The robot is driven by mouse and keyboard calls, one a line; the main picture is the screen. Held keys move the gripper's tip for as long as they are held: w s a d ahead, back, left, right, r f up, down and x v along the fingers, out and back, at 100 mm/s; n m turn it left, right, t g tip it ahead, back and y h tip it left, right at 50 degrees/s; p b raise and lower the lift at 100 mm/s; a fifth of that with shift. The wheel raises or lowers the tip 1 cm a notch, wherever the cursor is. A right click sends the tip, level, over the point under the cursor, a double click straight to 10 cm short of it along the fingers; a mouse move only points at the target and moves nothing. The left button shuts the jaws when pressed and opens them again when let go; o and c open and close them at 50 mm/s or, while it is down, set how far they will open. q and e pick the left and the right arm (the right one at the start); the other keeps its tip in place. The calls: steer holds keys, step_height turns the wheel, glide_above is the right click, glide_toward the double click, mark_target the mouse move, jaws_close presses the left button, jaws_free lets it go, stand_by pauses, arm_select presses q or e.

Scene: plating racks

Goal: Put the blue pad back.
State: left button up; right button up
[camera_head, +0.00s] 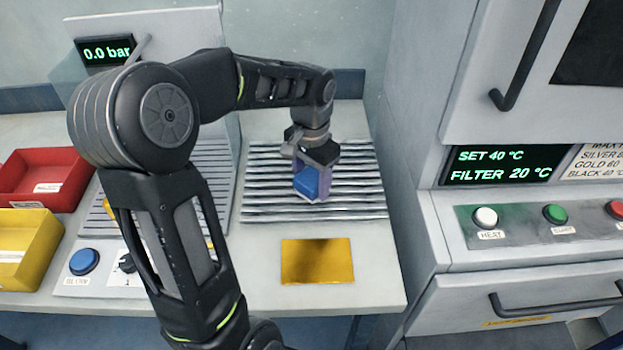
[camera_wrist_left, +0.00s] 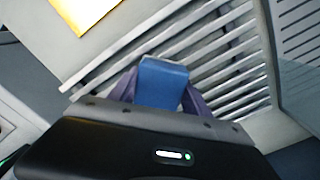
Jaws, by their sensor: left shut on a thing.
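The blue pad (camera_head: 307,182) is a small blue block. My left gripper (camera_head: 312,178) is shut on it, with purple-grey fingers on its sides, over the slatted metal rack (camera_head: 365,190). In the left wrist view the pad (camera_wrist_left: 162,82) shows between the fingers (camera_wrist_left: 160,95), with the rack's slats (camera_wrist_left: 225,60) behind it. I cannot tell whether the pad touches the slats. My right gripper is not in view.
A gold plate (camera_head: 318,262) lies on the counter in front of the rack. A red bin (camera_head: 40,180) and a yellow bin (camera_head: 28,250) stand at the left, near a blue button (camera_head: 84,262). A grey cabinet (camera_head: 480,240) with buttons and handles borders the counter at right.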

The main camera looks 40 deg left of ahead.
mark_target(311, 177)
arm_select(q)
steer(key=shift+f, duration=0.2)
steer(key=o, duration=1.3)
steer(key=shift+r, duration=0.1)
steer(key=shift+r, duration=0.1)
step_height(311, 177, up, 12)
steer(key=shift+r, duration=0.1)
